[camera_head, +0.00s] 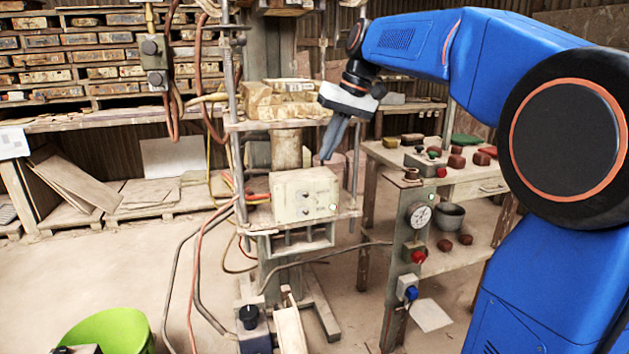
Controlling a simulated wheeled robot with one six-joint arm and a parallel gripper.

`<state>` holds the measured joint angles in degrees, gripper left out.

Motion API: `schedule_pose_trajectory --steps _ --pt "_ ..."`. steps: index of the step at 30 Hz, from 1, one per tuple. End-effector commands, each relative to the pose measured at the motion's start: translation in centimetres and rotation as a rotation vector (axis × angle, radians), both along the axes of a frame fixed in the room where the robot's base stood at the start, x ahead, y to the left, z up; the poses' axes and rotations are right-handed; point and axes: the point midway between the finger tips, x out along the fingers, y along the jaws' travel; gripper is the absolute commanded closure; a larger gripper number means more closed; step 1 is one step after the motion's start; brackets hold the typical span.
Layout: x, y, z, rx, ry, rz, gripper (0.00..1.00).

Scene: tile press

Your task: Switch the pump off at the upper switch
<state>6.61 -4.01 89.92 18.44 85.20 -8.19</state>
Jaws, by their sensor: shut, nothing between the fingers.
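A grey post right of centre carries a round white gauge (419,214). Below the gauge is a box with a red knob (419,256), and lower still a box with a blue knob (411,293). The red knob is the upper of these two; its setting is too small to read. My gripper (326,158) is shut and empty, with its grey fingers pointing down. In the picture it is up and left of the post, above the press's pale box (305,195), apart from both knobs.
The press frame (236,120) with hoses and cables stands at centre-left. A grey box with dark knobs (153,55) hangs upper left. A wooden table (480,186) behind the post holds brown blocks and a small button box (425,163). A green bucket (112,330) stands lower left.

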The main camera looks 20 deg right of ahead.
Motion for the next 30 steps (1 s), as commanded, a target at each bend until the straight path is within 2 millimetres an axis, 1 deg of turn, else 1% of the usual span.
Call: schedule_pose_trajectory --steps 1,4,17,20,23,30 --pt "0.5 -0.1 0.1 0.005 0.003 0.002 1.0" --pt "0.9 -0.1 0.4 0.009 0.003 0.005 1.0" --pt "1.0 0.0 0.3 0.01 0.005 0.007 1.0" --pt "1.1 0.2 -0.4 0.01 0.007 0.007 1.0" --pt "1.3 0.6 -1.6 0.01 0.007 0.007 1.0" --pt "2.1 1.8 -5.3 0.01 0.008 0.008 1.0"
